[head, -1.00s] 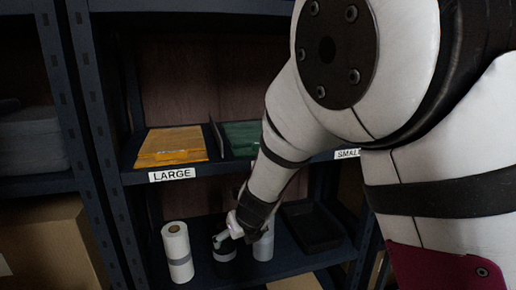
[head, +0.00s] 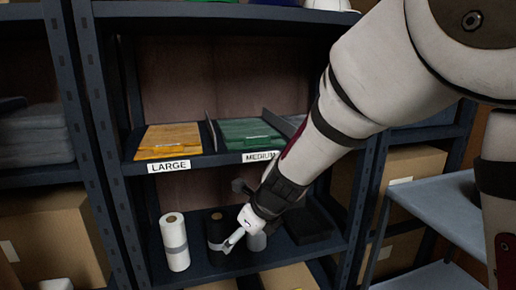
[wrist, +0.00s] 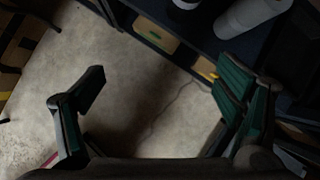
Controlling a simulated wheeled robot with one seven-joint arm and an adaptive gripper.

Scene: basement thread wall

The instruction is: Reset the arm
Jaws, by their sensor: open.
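My gripper (head: 234,242) is in front of the lower shelf in the head view, at the end of my arm, which reaches down from the upper right. In the wrist view, my gripper (wrist: 160,90) has its two green-padded fingers spread wide. Nothing is between them but the view of the concrete floor (wrist: 150,110) below. In the head view, the gripper overlaps a black roll (head: 215,232) and a grey roll (head: 257,241). I cannot tell from that view how far it is from them.
A white roll (head: 173,243) stands left on the lower shelf, and a black tray (head: 305,225) lies right. Yellow envelopes (head: 168,142) and green ones (head: 245,132) lie above. A grey table-like surface (head: 445,205) is at right. Cardboard boxes (head: 50,235) stand left.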

